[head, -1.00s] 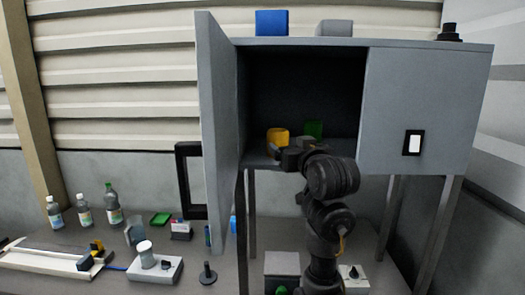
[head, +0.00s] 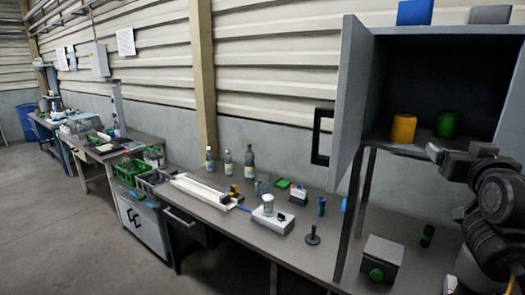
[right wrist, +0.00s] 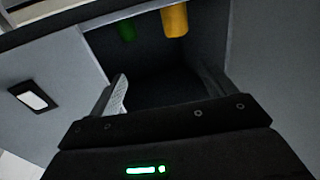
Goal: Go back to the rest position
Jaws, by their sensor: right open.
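My right gripper (head: 434,152) is at the right of the head view, at the front edge of the open cabinet (head: 352,90). Its fingers are apart and empty in the right wrist view (right wrist: 165,90). A yellow cylinder (head: 403,128) and a green cylinder (head: 446,125) stand side by side on the cabinet floor, beyond the gripper. The yellow one (right wrist: 174,20) and the green one (right wrist: 127,31) also show at the top of the right wrist view, clear of the fingers. My left gripper is not in view.
The cabinet door with a black handle (head: 322,137) stands open. Below, the bench (head: 240,222) holds bottles (head: 249,163), a white device (head: 272,221) and a grey box with a green knob (head: 384,254). Open floor (head: 80,240) lies at the left.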

